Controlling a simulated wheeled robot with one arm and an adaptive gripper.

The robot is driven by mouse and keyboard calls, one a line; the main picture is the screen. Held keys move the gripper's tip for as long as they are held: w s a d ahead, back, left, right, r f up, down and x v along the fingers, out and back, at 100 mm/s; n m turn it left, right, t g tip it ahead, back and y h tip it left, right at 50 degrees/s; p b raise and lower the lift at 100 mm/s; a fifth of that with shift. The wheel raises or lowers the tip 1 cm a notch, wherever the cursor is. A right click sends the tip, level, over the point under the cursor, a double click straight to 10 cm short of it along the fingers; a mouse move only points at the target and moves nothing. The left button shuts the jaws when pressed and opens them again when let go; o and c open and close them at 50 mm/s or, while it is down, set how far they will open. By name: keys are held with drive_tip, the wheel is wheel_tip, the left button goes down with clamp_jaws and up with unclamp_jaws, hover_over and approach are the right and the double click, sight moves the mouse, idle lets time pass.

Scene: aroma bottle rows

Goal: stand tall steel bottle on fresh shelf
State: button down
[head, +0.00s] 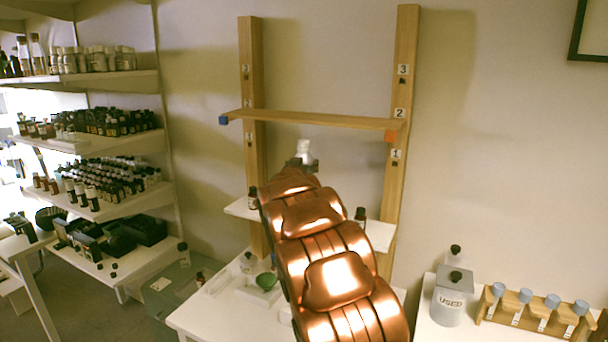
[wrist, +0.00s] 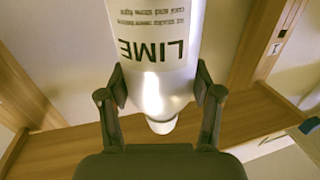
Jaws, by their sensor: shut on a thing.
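A pale steel bottle (wrist: 155,40) lettered "LIME" is between the two dark fingers of my gripper (wrist: 160,88) in the wrist view. The fingers are shut on its sides. Its lettering is upside down in that picture, and its narrow end (wrist: 162,125) points to the bottom. In the head view, the bottle's whitish top (head: 304,146) shows above my gripper (head: 303,163), just below the wooden shelf board (head: 340,121). My arm hides the rest of it. The wooden board looks bare. I see no label reading "fresh".
A lower white shelf (head: 237,208) holds dark bottles (head: 360,215), partly hidden by my arm. Upright posts (head: 403,60) flank the shelves. A grey "USED" container (head: 453,300) and a wooden rack (head: 530,315) stand at right. Crowded shelves (head: 85,145) are at left.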

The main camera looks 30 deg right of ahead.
drive_tip(key=shift+w+f, duration=0.1)
drive_tip(key=shift+f, duration=1.65)
drive_tip(key=shift+c, duration=1.1)
unclamp_jaws()
drive_tip(key=shift+f, duration=0.1)
drive_tip(key=b+v, duration=0.3)
drive_tip(key=v, duration=0.9)
drive_tip(key=shift+r+b, duration=0.2)
drive_tip(key=shift+b, duration=0.15)
